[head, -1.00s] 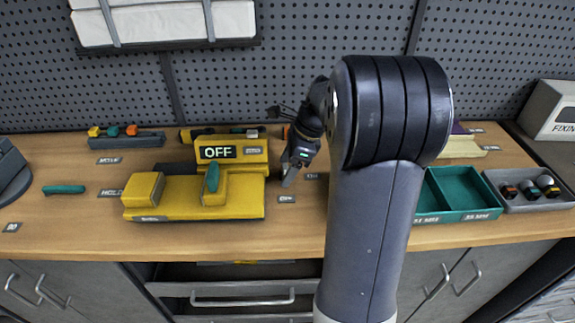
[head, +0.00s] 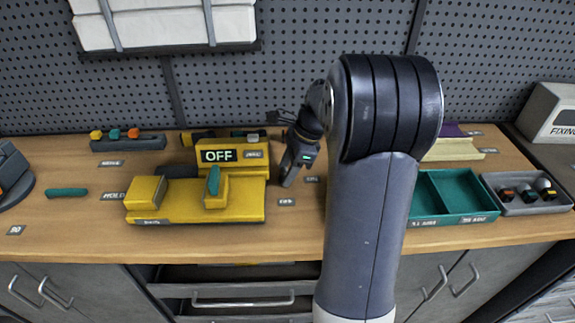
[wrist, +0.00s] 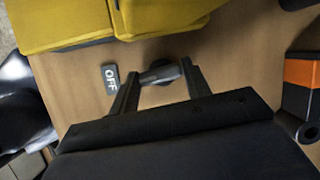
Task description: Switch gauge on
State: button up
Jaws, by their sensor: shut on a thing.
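The gauge (head: 245,205) is a yellow block device on the bench, left of my arm. Its display (head: 219,156) reads OFF. A teal piece (head: 213,181) stands upright on it. My gripper (head: 288,181) is low over the bench just right of the gauge. In the wrist view my gripper (wrist: 159,70) is shut on a small dark grey switch lever (wrist: 160,74) on a round base. A label reading OFF (wrist: 111,78) lies left of the lever, and the gauge's yellow side (wrist: 60,22) is at the top left. The fingers hide the lever in the head view.
Teal trays (head: 455,195) and a grey tray (head: 525,194) of small parts stand at the right. A rack (head: 128,143) with coloured pieces is at the back left. A teal bar (head: 67,192) lies at the left. An orange and black block (wrist: 302,75) is right of my gripper.

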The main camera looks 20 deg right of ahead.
jog(key=n+g+p, duration=0.1)
jog(key=n+p, duration=0.2)
jog(key=n, duration=0.1)
jog(key=shift+w+r+g+p, duration=0.1)
jog(key=shift+r+g+p, duration=0.1)
jog(key=shift+g+p, duration=0.2)
jog(key=shift+w+f+n+g+p, duration=0.1)
jog(key=shift+n+g+p, duration=0.25)
jog(key=shift+n+p, duration=0.45)
jog(key=shift+f+n+g+p, duration=0.1)
jog(key=shift+n+g+p, duration=0.25)
jog(key=shift+n, duration=0.75)
jog(key=o, duration=1)
